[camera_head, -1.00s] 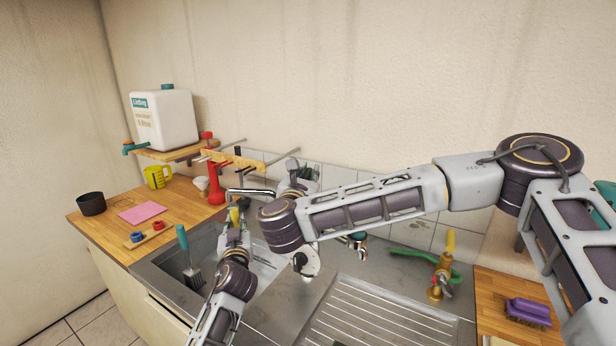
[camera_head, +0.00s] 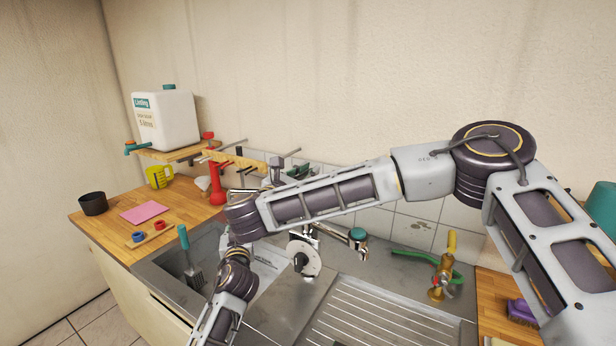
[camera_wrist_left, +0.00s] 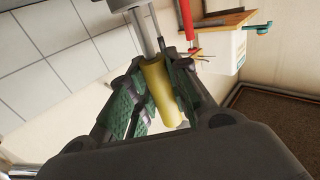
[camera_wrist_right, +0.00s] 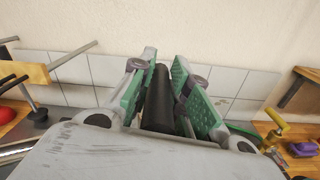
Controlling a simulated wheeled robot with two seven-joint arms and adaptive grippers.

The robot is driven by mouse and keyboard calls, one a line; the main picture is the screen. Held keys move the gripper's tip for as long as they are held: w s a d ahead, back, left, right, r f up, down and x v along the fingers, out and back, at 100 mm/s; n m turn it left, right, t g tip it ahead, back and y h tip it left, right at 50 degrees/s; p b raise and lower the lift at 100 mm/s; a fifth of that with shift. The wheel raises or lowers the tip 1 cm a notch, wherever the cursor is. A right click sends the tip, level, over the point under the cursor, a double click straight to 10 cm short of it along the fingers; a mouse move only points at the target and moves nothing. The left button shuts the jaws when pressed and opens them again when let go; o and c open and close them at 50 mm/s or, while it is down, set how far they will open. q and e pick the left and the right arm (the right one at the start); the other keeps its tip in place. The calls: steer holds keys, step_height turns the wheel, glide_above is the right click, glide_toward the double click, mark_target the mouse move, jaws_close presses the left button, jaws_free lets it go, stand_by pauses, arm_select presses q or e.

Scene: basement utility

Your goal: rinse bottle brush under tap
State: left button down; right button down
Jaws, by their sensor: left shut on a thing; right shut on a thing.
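My left gripper (camera_wrist_left: 160,75) is shut on a yellow handle (camera_wrist_left: 158,88) with a metal rod, seemingly the bottle brush; its bristles are out of view. In the head view my left gripper is mostly hidden behind my right wrist, low over the sink (camera_head: 160,268). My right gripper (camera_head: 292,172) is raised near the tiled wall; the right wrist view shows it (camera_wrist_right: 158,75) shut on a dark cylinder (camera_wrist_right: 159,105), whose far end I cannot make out. A chrome tap with a teal knob (camera_head: 357,236) is at the wall, partly hidden by my right arm.
A teal-handled brush (camera_head: 184,240) stands in the sink's left side. A peg rack (camera_head: 232,162), red bottle (camera_head: 217,190) and white canister (camera_head: 165,120) are at the back left. The ribbed drainboard (camera_head: 375,318) is clear. A brass tap with green hose (camera_head: 440,275) stands right.

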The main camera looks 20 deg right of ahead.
steer(key=shift+a+f, duration=0.15)
steer(key=shift+a, duration=0.05)
arm_select(q)
steer(key=shift+s, duration=0.1)
arm_select(e)
steer(key=c, duration=1.3)
jaws_free()
steer(key=shift+s+d, duration=0.1)
steer(key=shift+s, duration=0.05)
arm_select(q)
steer(key=shift+w+a, duration=0.2)
steer(key=shift+a, duration=0.1)
arm_select(e)
steer(key=shift+w+a, duration=0.25)
steer(key=shift+a, duration=0.05)
arm_select(q)
steer(key=shift+s+d, duration=0.1)
steer(key=shift+d, duration=0.1)
arm_select(e)
steer(key=shift+s+d, duration=0.1)
steer(key=shift+s, duration=0.3)
steer(key=shift+v, duration=1.15)
steer(key=shift+w+a+v, duration=0.1)
steer(key=shift+v, duration=2.2)
steer(key=shift+w+a+v, duration=0.1)
steer(key=shift+v, duration=2.25)
arm_select(q)
steer(key=shift+s, duration=0.15)
